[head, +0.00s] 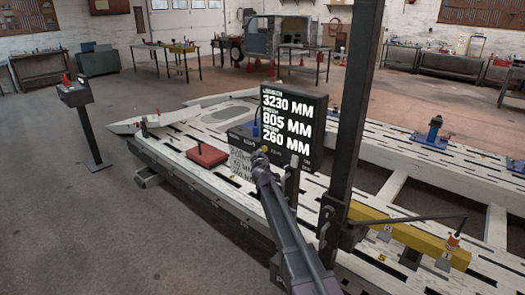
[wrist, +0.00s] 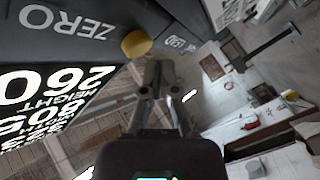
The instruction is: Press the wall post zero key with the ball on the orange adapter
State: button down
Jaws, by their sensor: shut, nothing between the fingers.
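A round yellow key (wrist: 137,43) sits on a dark housing beside the word ZERO in the wrist view. It shows as a small yellow spot (head: 265,149) below the display in the head view. My gripper (wrist: 157,72) is shut and empty, its fingertips just short of the key in the picture; whether they touch it I cannot tell. In the head view my gripper (head: 259,158) is small, at the end of my arm. An orange and white piece (head: 453,241), perhaps the orange adapter, stands at the right, far from my gripper. I cannot make out a ball.
The lit display (head: 288,128) reads 3230, 805 and 260 MM. A dark upright column (head: 352,120) stands right of it. A red box (head: 207,154) lies on the white slotted bench (head: 190,180). A yellow beam (head: 415,238) lies at the right. A grey pedestal (head: 75,95) stands left.

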jog(key=shift+w+d, duration=0.15)
dwell(0.5)
jog(key=shift+w+d, duration=0.15)
jog(key=shift+w+d, duration=0.3)
jog(key=shift+w, duration=0.15)
dwell(1.3)
jog(key=shift+s+a, duration=0.1)
jog(key=shift+s, duration=0.1)
dwell(0.3)
jog(key=shift+s+a, duration=0.5)
jog(key=shift+s, duration=0.1)
jog(key=s+a, duration=0.1)
jog(key=s, duration=0.1)
jog(key=s+a, duration=0.2)
dwell(0.9)
dwell(0.5)
